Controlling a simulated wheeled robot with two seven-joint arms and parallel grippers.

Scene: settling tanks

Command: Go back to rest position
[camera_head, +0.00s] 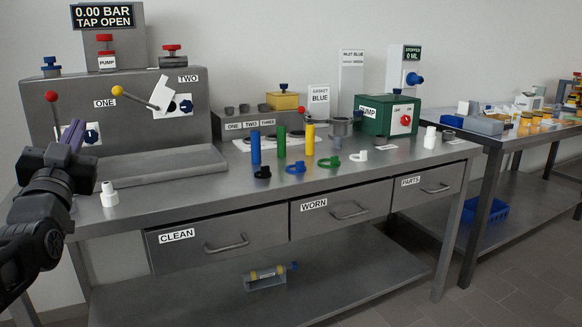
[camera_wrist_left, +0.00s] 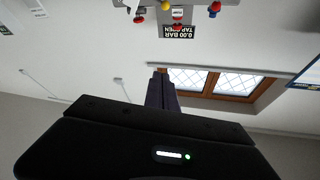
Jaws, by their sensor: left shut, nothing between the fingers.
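My left gripper (camera_head: 74,131) is at the left edge of the head view, in front of the grey panel (camera_head: 120,108) marked ONE and TWO. Its purple fingers point up and are shut with nothing between them. In the left wrist view the shut fingers (camera_wrist_left: 161,92) stand above the dark gripper body, with the ceiling and a window behind. The gripper is in the air, apart from the bench things. My right gripper does not show in either view.
A steel bench (camera_head: 240,187) with drawers stands ahead. A white fitting (camera_head: 109,195) stands on its left end, close to my left arm. A red-knobbed lever (camera_head: 52,97) is near the gripper. Colored cylinders, rings and a green pump box (camera_head: 388,116) stand further right.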

